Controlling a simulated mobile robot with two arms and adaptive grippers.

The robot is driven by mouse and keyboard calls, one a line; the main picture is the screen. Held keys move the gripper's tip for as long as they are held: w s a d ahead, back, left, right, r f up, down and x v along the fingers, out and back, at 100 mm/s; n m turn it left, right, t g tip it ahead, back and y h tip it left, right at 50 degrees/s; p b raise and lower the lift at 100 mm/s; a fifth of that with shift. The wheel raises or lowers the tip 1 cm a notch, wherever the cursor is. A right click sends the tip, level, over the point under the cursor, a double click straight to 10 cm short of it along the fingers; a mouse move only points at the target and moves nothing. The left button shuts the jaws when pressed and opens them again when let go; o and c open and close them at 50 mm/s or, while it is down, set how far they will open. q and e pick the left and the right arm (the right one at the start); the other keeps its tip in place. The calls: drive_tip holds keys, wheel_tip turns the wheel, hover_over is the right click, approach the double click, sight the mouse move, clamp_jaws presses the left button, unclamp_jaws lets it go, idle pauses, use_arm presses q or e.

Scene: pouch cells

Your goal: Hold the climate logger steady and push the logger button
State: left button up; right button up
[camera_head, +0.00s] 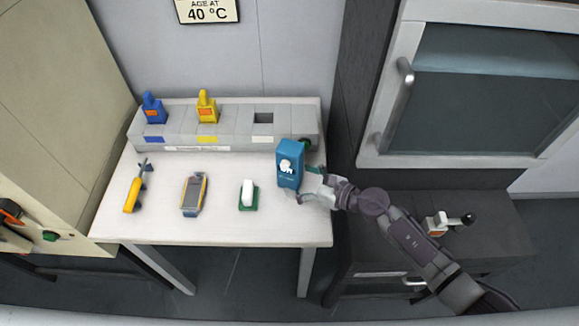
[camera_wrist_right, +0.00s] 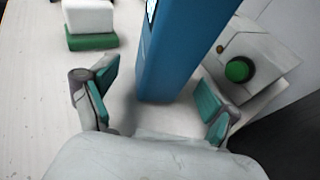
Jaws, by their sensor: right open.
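A tall blue box with a white symbol, which looks like the climate logger (camera_head: 290,163), stands upright near the right end of the white table. It also shows in the right wrist view (camera_wrist_right: 180,45). My right gripper (camera_head: 309,187) is open at its lower right side. In the right wrist view the two green-padded fingers (camera_wrist_right: 157,98) are apart, one on each side of the box's lower part, with gaps visible. I cannot make out a button on the box. A round green button (camera_wrist_right: 239,69) shows on the grey block behind it. My left gripper is not in view.
The white table (camera_head: 215,228) also bears a yellow tool (camera_head: 133,193), a yellow-grey device (camera_head: 193,194) and a white block on a green base (camera_head: 248,195). A grey rack (camera_head: 180,136) behind holds a blue and a yellow piece. A glass-fronted cabinet (camera_head: 470,100) stands right.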

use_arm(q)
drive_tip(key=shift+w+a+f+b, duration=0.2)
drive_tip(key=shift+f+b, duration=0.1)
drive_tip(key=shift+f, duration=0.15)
use_arm(e)
drive_tip(key=shift+x, duration=1.25)
drive_tip(key=c, duration=1.1)
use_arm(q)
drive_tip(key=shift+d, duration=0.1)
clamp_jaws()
use_arm(e)
drive_tip(key=shift+o, duration=0.2)
drive_tip(key=shift+f, duration=0.1)
